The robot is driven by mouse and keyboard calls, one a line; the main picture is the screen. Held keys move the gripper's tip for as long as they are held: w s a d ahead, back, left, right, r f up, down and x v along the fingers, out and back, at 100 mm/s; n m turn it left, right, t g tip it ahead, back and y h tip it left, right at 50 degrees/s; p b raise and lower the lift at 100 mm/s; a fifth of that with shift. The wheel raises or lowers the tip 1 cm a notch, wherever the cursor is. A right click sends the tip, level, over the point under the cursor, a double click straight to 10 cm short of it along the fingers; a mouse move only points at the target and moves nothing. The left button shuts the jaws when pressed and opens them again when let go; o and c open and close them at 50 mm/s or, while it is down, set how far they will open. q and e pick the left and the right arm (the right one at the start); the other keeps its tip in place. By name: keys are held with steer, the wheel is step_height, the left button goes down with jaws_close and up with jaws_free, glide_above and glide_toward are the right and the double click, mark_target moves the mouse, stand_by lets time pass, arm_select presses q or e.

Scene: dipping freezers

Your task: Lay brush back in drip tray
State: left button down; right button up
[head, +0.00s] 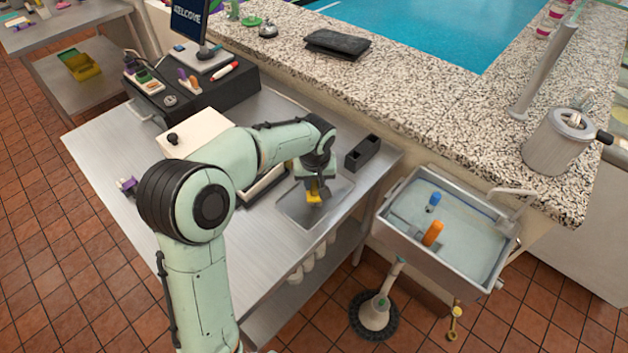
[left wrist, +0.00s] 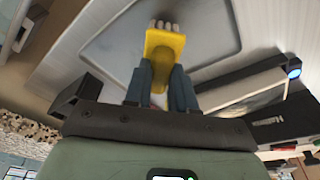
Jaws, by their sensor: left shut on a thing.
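My left gripper (head: 312,186) is above the drip tray (head: 291,209) on the steel counter, pointing down. It is shut on the yellow brush (head: 314,195). In the left wrist view, the brush (left wrist: 165,48) sits between the two dark fingers (left wrist: 161,85), with its pale bristle tufts toward the tray (left wrist: 215,38). The tray is a shallow grey metal rectangle, and its visible floor is bare. I cannot tell whether the bristles touch it. My right gripper is not in view.
A black open box (head: 363,152) stands behind the tray on the right. A sink (head: 389,232) with blue and orange items is at the right. A granite counter (head: 420,115) rises behind.

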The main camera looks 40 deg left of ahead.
mark_target(314, 182)
arm_select(q)
steer(key=shift+f, duration=0.4)
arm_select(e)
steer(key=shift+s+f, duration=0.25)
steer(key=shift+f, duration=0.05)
arm_select(q)
steer(key=c, duration=0.9)
jaws_free()
steer(key=shift+o, duration=0.2)
steer(key=shift+r+p, duration=0.4)
steer(key=shift+r, duration=1.1)
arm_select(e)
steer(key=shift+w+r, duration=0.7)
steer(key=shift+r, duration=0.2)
arm_select(q)
steer(key=shift+r, duration=0.55)
steer(key=shift+r+p, duration=0.95)
steer(key=shift+r, duration=0.55)
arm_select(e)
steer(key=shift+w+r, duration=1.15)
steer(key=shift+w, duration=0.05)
